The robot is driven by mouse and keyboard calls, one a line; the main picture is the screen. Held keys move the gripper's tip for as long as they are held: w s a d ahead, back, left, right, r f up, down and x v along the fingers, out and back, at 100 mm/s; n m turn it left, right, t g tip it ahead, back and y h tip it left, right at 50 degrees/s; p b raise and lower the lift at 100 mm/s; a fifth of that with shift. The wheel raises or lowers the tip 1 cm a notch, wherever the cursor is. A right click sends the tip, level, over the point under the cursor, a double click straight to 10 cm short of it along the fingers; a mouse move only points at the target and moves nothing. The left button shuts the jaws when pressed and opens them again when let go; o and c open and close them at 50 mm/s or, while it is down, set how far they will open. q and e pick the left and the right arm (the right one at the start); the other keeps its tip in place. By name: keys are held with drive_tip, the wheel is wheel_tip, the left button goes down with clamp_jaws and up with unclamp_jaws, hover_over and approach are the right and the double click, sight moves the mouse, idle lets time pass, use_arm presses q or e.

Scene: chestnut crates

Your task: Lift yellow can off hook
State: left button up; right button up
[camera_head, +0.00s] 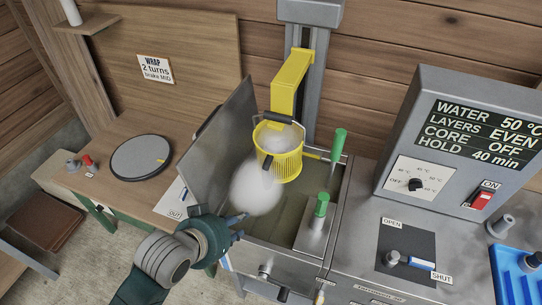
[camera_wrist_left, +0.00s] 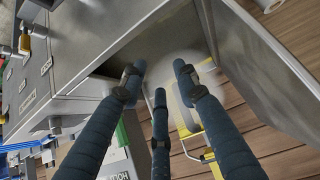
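The yellow can (camera_head: 278,150) is a slatted basket. It hangs upright from the yellow hook arm (camera_head: 290,85) on a grey column, over the open steel tank, with its handle at the hook. Pale steam hides part of it. In the left wrist view, part of the yellow can (camera_wrist_left: 186,122) shows between and beyond my fingers, blurred by steam. My left gripper (camera_head: 240,227) is at the tank's front left edge, below and left of the can and apart from it. Its three fingers are spread and empty in the left wrist view (camera_wrist_left: 157,75). My right gripper is not in view.
The raised tank lid (camera_head: 222,135) stands left of the can. Two green-handled levers (camera_head: 338,145) rise at the tank's right. A control box (camera_head: 455,140) and a blue tray (camera_head: 515,275) stand farther right.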

use_arm(q)
drive_tip(key=w+d+r+m+t+h, duration=0.2)
drive_tip(key=w+d+r+h, duration=0.1)
drive_tip(key=w+d+r, duration=0.3)
drive_tip(key=m+h, duration=0.2)
approach(296, 148)
drive_tip(key=p+x, duration=0.2)
drive_tip(key=x, duration=0.6)
drive_tip(key=shift+w+d, duration=0.1)
drive_tip(key=shift+d, duration=0.1)
drive_tip(key=shift+w+d+f+t+p, duration=0.3)
drive_tip(key=shift+w+d+f, duration=0.1)
drive_tip(key=shift+w, duration=0.1)
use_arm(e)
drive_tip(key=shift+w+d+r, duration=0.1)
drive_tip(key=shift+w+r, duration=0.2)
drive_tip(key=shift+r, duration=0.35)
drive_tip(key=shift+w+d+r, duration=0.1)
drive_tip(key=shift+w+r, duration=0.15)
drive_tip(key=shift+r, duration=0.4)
use_arm(q)
drive_tip(key=shift+c, duration=0.5)
